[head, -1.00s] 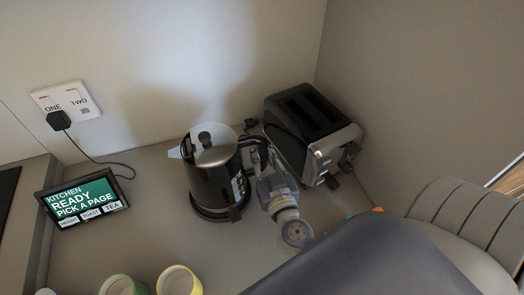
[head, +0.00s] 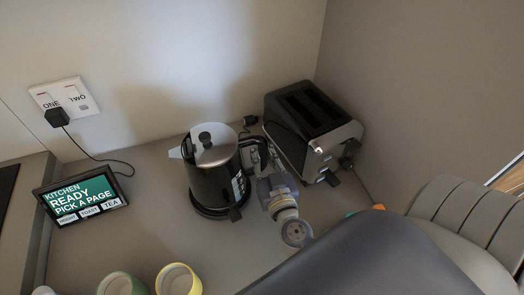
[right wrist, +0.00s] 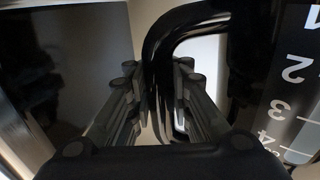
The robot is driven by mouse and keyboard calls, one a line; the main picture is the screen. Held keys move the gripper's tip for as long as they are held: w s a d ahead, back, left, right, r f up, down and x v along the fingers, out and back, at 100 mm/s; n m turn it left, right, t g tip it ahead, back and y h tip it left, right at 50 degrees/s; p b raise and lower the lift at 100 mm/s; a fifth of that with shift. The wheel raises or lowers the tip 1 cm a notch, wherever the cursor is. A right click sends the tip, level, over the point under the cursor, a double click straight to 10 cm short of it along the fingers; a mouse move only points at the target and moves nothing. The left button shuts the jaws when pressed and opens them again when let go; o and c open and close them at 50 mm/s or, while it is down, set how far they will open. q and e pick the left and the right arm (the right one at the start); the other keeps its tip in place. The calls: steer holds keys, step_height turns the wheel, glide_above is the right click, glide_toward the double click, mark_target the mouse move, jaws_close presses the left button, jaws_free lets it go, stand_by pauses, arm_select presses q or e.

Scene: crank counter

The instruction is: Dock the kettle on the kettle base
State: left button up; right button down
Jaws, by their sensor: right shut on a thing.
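The kettle (head: 211,178) is black with a silver lid and stands upright in the middle of the head view. Its spout points left and its handle points right. A round black base (head: 208,211) shows beneath it; I cannot tell whether the kettle is fully seated on it. My right gripper (head: 258,158) is at the kettle's handle. In the right wrist view the fingers (right wrist: 157,105) are on both sides of the black handle (right wrist: 160,60), shut on it. The kettle's level scale (right wrist: 295,100) shows at the right there. My left gripper is not in view.
A black and silver toaster (head: 312,130) stands close right of the kettle, by the wall. A tablet screen (head: 82,198) stands at left, below a wall socket (head: 64,98) with a plug and cable. A green cup (head: 121,284) and yellow cup (head: 178,280) stand in front.

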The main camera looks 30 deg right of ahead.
steer(key=shift+r, duration=0.1)
steer(key=c, duration=1.7)
jaws_free()
steer(key=shift+s+f, duration=0.15)
steer(key=shift+f, duration=0.15)
steer(key=b+v, duration=0.1)
steer(key=v, duration=1)
steer(key=shift+r, duration=0.25)
steer(key=shift+a+f, duration=0.1)
